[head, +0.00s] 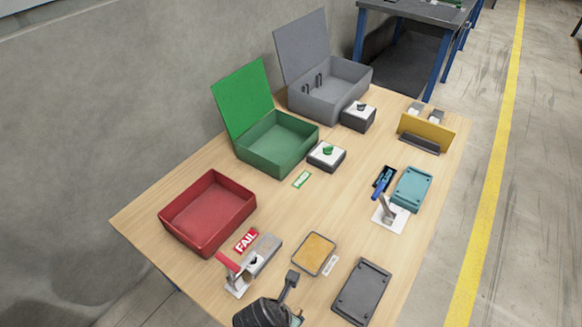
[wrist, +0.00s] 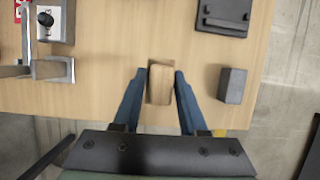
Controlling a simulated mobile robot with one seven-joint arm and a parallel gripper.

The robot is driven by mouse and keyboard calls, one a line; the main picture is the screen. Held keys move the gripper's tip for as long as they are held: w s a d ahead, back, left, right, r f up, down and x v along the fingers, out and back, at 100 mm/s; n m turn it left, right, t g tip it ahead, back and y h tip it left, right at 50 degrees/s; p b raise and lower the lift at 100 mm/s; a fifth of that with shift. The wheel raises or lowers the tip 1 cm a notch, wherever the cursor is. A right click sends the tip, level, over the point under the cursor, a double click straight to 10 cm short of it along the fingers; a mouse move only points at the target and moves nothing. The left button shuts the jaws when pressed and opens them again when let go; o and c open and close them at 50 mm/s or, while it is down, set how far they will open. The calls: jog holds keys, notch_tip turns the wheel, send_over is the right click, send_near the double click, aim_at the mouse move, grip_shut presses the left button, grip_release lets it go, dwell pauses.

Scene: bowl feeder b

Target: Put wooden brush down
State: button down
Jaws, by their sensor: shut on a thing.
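The wooden brush (wrist: 160,88) shows in the wrist view as a light-brown, rounded block. It sits between the two blue fingers of my gripper (wrist: 160,73), which are shut on it. Brush and fingers are over the wooden table close to its front edge. I cannot tell whether the brush touches the table. No bristles show. In the head view a dark part of my arm is at the bottom edge, and I cannot make out the brush there.
A dark grey block (wrist: 232,85) stands right of my gripper. A black tray (head: 362,291) lies at the front right. A clamp fixture (head: 250,262) with a red handle is at the front left, near a red bin (head: 208,212). A tan-topped tray (head: 315,253) lies between. Bare table (wrist: 110,45) shows ahead.

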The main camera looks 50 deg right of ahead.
jog(key=shift+f+b, duration=0.6)
jog(key=shift+f, duration=2.1)
jog(key=shift+f, duration=0.2)
jog(key=shift+c, duration=2.2)
grip_release()
jog(key=shift+r, duration=0.15)
